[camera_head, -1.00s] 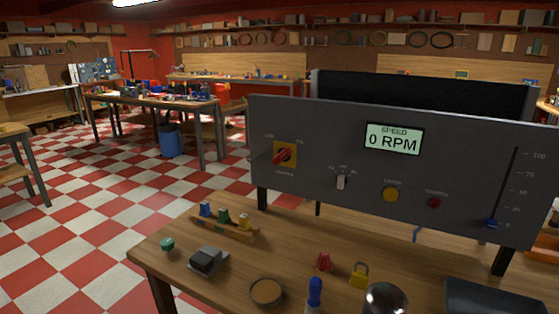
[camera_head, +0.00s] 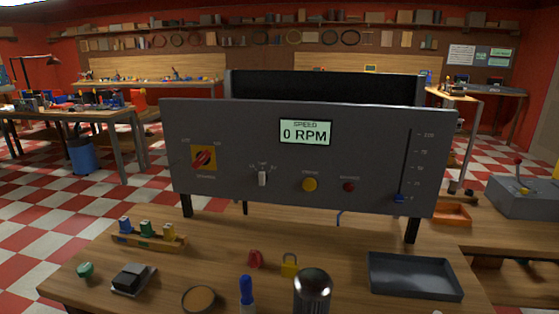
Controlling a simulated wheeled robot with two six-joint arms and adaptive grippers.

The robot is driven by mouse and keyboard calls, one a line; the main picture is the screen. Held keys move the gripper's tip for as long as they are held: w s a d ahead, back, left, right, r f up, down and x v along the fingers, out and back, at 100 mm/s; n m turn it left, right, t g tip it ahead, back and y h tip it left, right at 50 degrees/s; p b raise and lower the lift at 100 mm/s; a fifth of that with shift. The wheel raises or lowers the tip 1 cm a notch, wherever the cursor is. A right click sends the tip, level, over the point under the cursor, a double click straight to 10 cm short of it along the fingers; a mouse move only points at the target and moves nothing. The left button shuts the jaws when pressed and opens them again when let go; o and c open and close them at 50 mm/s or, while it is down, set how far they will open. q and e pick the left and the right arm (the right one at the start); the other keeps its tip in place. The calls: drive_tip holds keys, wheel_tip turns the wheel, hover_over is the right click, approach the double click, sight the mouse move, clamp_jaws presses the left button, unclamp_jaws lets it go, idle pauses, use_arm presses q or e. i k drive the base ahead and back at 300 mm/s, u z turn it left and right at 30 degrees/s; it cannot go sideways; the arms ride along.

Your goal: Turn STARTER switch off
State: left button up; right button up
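The STARTER switch (camera_head: 203,158) is a red rotary handle on a yellow square plate, at the left of the grey control panel (camera_head: 240,135). Its handle is tilted, with its upper end toward the right. The small labels around it are too blurred to read surely. The speed display (camera_head: 305,132) on the panel reads 0 RPM. Neither of my grippers shows in the head view.
The panel also has a toggle switch (camera_head: 262,178), a yellow button (camera_head: 309,185), a red button (camera_head: 349,187) and a blue-knobbed slider (camera_head: 399,198). A dark tray (camera_head: 414,292), a padlock (camera_head: 289,266) and a fuse rack (camera_head: 149,241) are on the bench in front.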

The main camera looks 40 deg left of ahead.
sight(203, 158)
drive_tip(key=z, duration=1.05)
drive_tip(key=k, duration=1.05)
drive_tip(key=u, duration=1.55)
drive_tip(key=i, duration=0.35)
